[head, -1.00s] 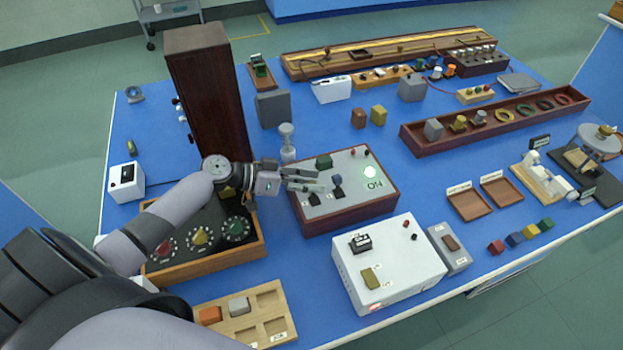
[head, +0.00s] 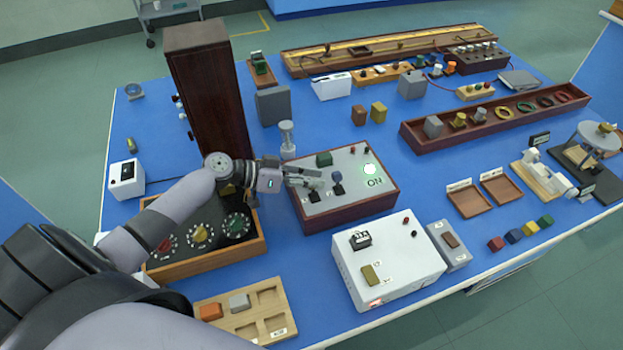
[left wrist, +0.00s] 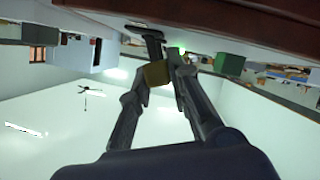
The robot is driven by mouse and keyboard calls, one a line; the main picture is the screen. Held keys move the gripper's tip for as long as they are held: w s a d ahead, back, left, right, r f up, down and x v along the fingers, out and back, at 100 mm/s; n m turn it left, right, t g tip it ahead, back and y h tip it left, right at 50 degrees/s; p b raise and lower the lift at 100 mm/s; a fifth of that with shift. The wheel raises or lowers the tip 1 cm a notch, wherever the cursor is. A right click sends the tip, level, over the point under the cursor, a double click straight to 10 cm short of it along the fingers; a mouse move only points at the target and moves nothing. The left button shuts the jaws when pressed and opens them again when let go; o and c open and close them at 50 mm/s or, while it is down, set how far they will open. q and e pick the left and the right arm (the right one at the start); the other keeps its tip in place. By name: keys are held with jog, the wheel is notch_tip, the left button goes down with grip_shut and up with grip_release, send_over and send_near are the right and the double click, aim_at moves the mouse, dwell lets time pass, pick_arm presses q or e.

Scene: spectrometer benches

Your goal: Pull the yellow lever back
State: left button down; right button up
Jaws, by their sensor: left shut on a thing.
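A dark red control box (head: 378,193) with a grey top stands near the middle of the blue table. A yellow-brown lever knob (left wrist: 156,73) shows in the left wrist view between the fingers of my left gripper (left wrist: 163,62). In the head view my left gripper (head: 316,181) is over the left part of the box top, and its fingers hide the yellow lever there. The gripper is shut on the knob. A blue-knobbed lever (head: 338,178) stands just right of the fingertips. My right gripper is not in view.
A green block (head: 324,159) and a lit green lamp (head: 369,169) are on the box top. A tall dark cabinet (head: 208,95) stands behind my left arm. A dial box (head: 250,250) lies under the arm, and a white device (head: 395,285) stands in front.

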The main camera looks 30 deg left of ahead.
pick_arm(q)
jog(key=s+d+m+t+y+b, duration=0.1)
jog(key=m+b, duration=0.1)
jog(key=b, duration=0.1)
jog(key=shift+s+d, duration=0.1)
jog(key=shift+s+d+r+m+t+y+b, duration=0.1)
jog(key=shift+s+d+m+t+y+b, duration=0.15)
jog(key=shift+m+b, duration=0.25)
jog(key=shift+s+d+m+t+y+b, duration=0.1)
jog(key=shift+d+m+t+y+b, duration=0.1)
jog(key=shift+m+y+b, duration=0.25)
jog(key=shift+s+d+m, duration=0.2)
jog(key=shift+m, duration=0.35)
jog(key=shift+s+d+m+t+y, duration=0.35)
jog(key=shift+m+t+y, duration=0.2)
jog(key=shift+m, duration=0.15)
jog(key=c, duration=1.5)
grip_release()
